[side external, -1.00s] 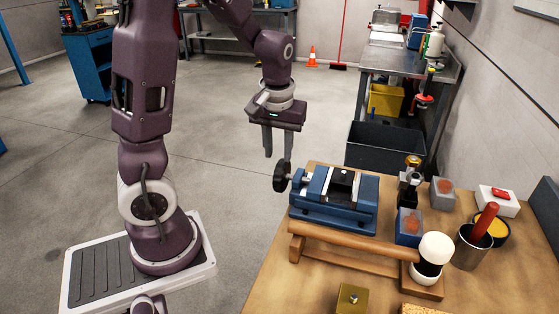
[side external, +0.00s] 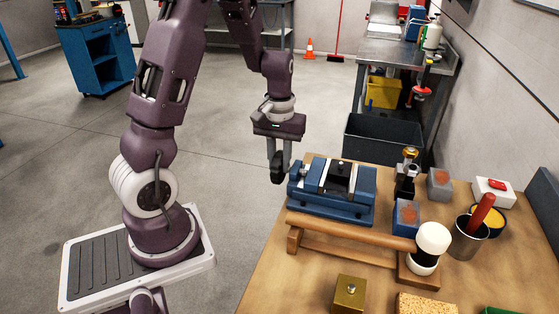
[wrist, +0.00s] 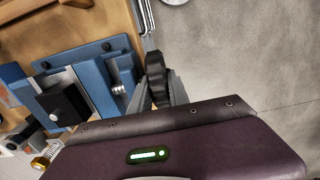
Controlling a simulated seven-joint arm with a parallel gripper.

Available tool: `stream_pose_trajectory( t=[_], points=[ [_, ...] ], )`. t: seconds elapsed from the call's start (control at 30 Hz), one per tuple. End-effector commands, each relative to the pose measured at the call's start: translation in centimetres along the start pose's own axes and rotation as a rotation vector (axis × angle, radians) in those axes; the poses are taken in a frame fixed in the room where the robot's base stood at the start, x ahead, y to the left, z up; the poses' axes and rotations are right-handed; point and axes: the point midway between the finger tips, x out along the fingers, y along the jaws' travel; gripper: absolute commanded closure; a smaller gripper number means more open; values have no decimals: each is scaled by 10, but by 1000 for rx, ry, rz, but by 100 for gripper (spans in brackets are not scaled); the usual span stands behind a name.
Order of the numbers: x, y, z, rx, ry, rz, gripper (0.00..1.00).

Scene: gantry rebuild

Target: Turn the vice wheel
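My gripper (side external: 280,170) points down at the wheel. In the wrist view its two grey fingers (wrist: 160,90) stand on either side of the wheel, one between wheel and vice. Whether both fingers press on the wheel is not clear. The wheel's lower part is hidden from the wrist camera.
A wooden-handled mallet (side external: 432,240) lies on a stand in front of the vice. A brass block (side external: 349,293), a cup with a red handle (side external: 470,238) and small blocks are on the bench. Open floor lies left of the wheel.

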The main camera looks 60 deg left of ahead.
Motion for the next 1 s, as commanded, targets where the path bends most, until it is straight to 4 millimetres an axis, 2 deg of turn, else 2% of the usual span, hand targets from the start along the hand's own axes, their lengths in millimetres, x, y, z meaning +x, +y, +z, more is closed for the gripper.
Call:
stream_pose_trajectory(
  t=[0.27, 0.63, 1.0],
  points=[
    [0, 0, 1, 0, 36, -1, 100],
    [3, -2, 9, 2, 379, -13, 100],
    [2, -1, 9, -1, 418, -2, 100]
  ],
)
